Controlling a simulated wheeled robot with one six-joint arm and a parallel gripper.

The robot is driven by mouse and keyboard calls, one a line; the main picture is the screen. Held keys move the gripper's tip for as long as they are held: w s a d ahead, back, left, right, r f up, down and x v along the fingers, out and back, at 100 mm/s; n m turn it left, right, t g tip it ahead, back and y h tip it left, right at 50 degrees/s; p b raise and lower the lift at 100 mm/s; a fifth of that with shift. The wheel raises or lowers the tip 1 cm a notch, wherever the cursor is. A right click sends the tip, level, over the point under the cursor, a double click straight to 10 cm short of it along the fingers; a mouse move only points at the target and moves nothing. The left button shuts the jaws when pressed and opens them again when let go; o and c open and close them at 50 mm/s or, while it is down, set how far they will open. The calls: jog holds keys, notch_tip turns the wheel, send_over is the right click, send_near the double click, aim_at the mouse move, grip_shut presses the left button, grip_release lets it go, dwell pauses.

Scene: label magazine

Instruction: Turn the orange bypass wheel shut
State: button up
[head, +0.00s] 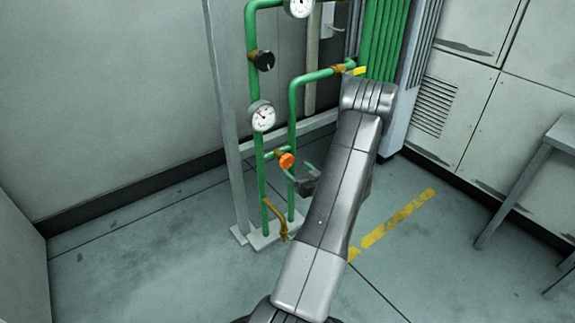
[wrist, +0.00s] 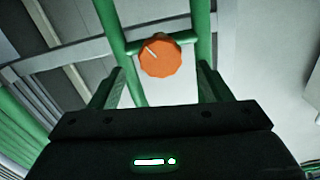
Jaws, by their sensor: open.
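The orange bypass wheel (head: 286,161) sits on a short cross pipe between two upright green pipes in the head view. In the wrist view the orange wheel (wrist: 161,58) is faceted, with a pale mark at its upper left. My gripper (head: 308,182) is low beside the wheel, to its right in the head view. In the wrist view my gripper (wrist: 161,82) is open and empty, its fingers apart on either side below the wheel. The wheel lies beyond the fingertips, roughly centred between them. I see no contact.
A black knob (head: 263,60) and a white-faced gauge (head: 263,116) are on the left green pipe, above the wheel. A brass tap (head: 279,222) is near the floor. A grey frame post (head: 228,120) stands to the left. A table (head: 560,135) is at the right.

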aim_at(288, 163)
jog(key=b+x, duration=0.1)
jog(key=x, duration=0.5)
jog(key=shift+c, duration=0.3)
jog(key=c, duration=0.9)
